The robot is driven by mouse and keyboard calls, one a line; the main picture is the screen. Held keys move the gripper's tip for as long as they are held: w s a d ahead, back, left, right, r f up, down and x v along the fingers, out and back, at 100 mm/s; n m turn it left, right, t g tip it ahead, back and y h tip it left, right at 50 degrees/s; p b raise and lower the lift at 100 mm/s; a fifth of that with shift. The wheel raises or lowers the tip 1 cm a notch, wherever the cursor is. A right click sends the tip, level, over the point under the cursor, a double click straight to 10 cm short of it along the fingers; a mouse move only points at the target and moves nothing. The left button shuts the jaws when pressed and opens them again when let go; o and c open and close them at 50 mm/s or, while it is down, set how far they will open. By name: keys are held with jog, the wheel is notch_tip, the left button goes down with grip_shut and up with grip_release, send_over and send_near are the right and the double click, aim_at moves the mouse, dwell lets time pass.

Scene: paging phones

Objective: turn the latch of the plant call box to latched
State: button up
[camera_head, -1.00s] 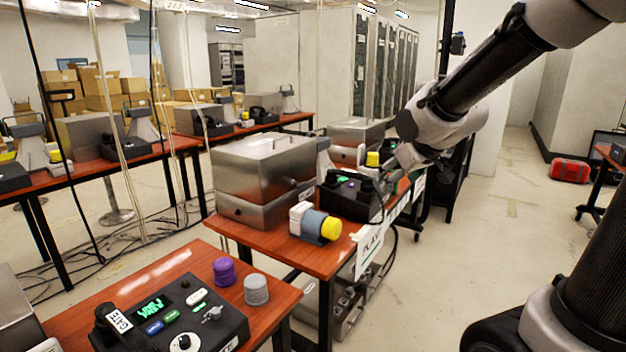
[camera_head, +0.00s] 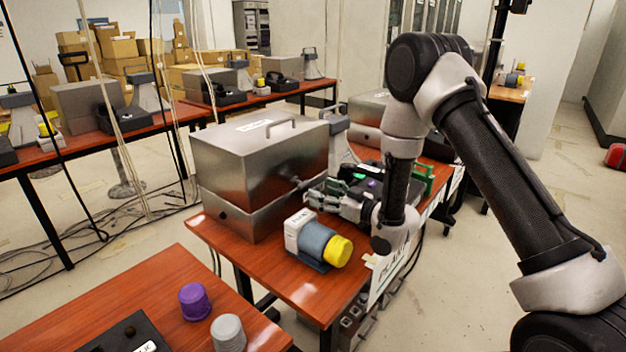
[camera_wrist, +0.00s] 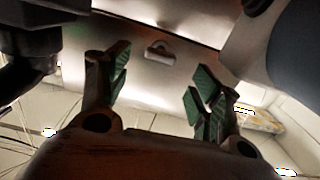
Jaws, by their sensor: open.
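The plant call box (camera_head: 255,165) is a grey metal box with a lid handle, on the middle red-brown table. Its latch (camera_head: 296,183) is a small part on the right-hand face near the lid seam; its exact turn is too small to read. My gripper (camera_head: 325,190) reaches left toward that face from the right. In the wrist view, its green-padded fingers (camera_wrist: 158,88) are spread with nothing between them. Beyond them is the metal face of the box, with a small rounded tab (camera_wrist: 160,52), likely the latch, apart from the fingers.
A grey-blue cylinder unit with a yellow cap (camera_head: 320,243) stands at the table's front, close below my gripper. A dark phone console (camera_head: 350,205) is partly hidden behind my gripper. A purple knob (camera_head: 194,300) and a grey knob (camera_head: 228,333) stand on the nearer table.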

aim_at(306, 186)
jog(key=x, duration=0.8)
jog(key=c, duration=1)
